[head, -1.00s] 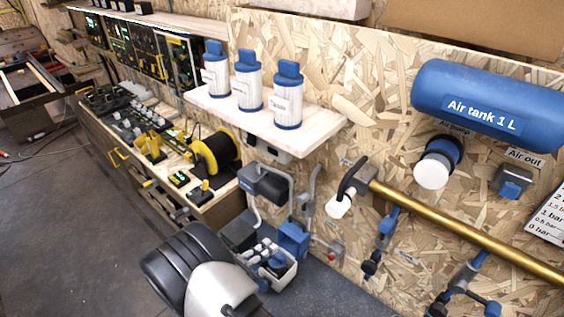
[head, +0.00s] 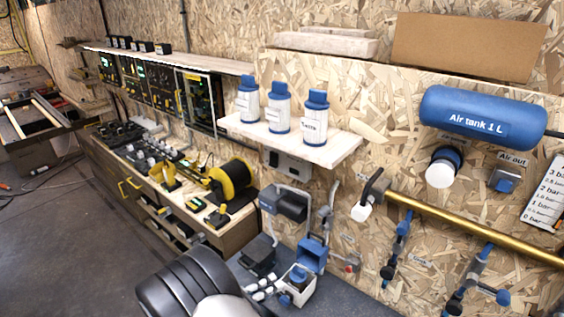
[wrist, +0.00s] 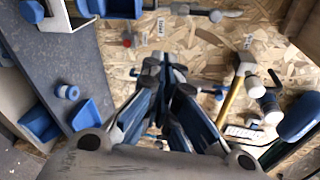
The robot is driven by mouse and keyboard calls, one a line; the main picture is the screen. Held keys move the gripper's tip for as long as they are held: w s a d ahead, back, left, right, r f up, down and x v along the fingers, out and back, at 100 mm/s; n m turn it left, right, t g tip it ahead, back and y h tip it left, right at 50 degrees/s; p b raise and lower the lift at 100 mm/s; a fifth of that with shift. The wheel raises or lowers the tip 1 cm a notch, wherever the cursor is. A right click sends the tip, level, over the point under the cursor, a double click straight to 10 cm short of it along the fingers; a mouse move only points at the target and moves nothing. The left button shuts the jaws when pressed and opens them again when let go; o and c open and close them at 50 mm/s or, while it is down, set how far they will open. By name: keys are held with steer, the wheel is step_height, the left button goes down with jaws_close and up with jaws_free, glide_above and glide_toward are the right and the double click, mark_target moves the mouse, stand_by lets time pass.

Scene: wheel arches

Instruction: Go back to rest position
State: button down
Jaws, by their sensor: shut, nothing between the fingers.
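My gripper (wrist: 166,65) shows in the wrist view with its two blue and grey fingers together at the tips and nothing between them. It points towards the chipboard wall, apart from the things around it.
A wall shelf (head: 330,156) holds three blue-capped bottles. A blue air tank (head: 480,116) and a brass pipe (head: 450,220) are on the chipboard wall. Dark floor (head: 60,240) is open at left.

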steer(key=s+d+r+m+g+y, duration=0.1)
steer(key=s+d+r+m+g, duration=0.4)
steer(key=d+r+m, duration=0.4)
steer(key=s+d+r+m+g+y, duration=0.1)
steer(key=s+d+r+m+g, duration=0.3)
steer(key=d+r+m, duration=0.55)
steer(key=s+r+m+t+y, duration=0.1)
steer(key=s+r+m+y, duration=0.1)
steer(key=s+m, duration=0.3)
steer(key=s+r+m+t+y, duration=0.1)
steer(key=s+m+y, duration=0.3)
steer(key=m, duration=0.7)
steer(key=s+a+r+m+y, duration=0.1)
steer(key=s+r+m+y, duration=0.2)
steer(key=s+m, duration=0.5)
steer(key=shift+r+t, duration=0.25)
steer(key=shift+t, duration=0.15)
